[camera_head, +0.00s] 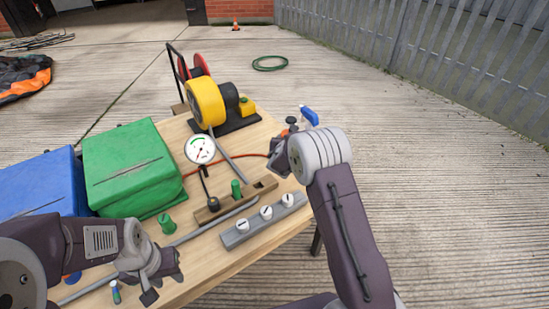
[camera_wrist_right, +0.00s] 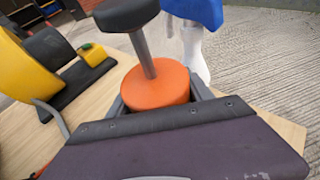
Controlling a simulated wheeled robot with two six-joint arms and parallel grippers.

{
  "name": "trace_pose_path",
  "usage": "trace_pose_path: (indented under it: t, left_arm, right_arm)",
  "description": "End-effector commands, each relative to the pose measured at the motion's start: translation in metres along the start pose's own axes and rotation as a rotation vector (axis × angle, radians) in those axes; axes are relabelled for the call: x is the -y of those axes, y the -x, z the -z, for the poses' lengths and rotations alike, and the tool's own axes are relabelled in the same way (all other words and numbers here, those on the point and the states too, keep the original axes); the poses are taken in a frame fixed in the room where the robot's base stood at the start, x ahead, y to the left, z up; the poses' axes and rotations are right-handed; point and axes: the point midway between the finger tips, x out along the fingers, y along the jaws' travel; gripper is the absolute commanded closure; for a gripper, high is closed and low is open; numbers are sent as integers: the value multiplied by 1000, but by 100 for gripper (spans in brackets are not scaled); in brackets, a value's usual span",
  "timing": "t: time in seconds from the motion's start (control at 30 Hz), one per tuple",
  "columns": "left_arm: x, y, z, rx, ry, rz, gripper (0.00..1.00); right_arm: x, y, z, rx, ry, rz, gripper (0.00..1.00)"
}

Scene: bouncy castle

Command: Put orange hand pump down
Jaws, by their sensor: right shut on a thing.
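The orange hand pump (camera_wrist_right: 158,86) is an orange cylinder with a grey rod and a black handle on top. In the right wrist view it stands between the fingers of my right gripper (camera_wrist_right: 155,100), which is shut on it. In the head view my right gripper (camera_head: 281,148) is over the table's right end and hides most of the pump; the dark handle (camera_head: 291,120) shows above it. Whether the pump's base touches the table is hidden. My left gripper (camera_head: 162,279) is low at the table's near left, its fingers apart and empty.
The wooden table (camera_head: 225,262) holds green (camera_head: 135,163) and blue (camera_head: 42,190) boxes, a gauge (camera_head: 200,149), a yellow blower (camera_head: 208,101) and a grey strip with three white knobs (camera_head: 265,213). A blue-topped white bottle (camera_head: 309,116) stands close behind my right gripper.

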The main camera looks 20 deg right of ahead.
Motion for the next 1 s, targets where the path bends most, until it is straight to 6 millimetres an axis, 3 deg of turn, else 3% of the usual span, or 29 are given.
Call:
trace_pose_path:
  t: [0.1, 0.3, 0.47, 0.7, 1.0]
  left_arm:
    - [0, -1, 0, 0, 0, 0, 63]
    - [0, -1, 0, 0, 0, 0, 63]
    - [0, -3, 0, 0, 0, 0, 63]
    - [0, -14, -1, 0, 0, 0, 63]
    - [0, -16, -2, 0, 0, 0, 63]
  right_arm:
    - [-30, -14, 14, 3, -1, -2, 100]
    - [-53, -25, 24, 3, -1, 0, 100]
    - [-54, -27, 27, 3, -1, 1, 100]
    - [-54, -41, 62, 2, 0, 1, 100]
    - [-54, -42, 63, 3, -1, 0, 100]
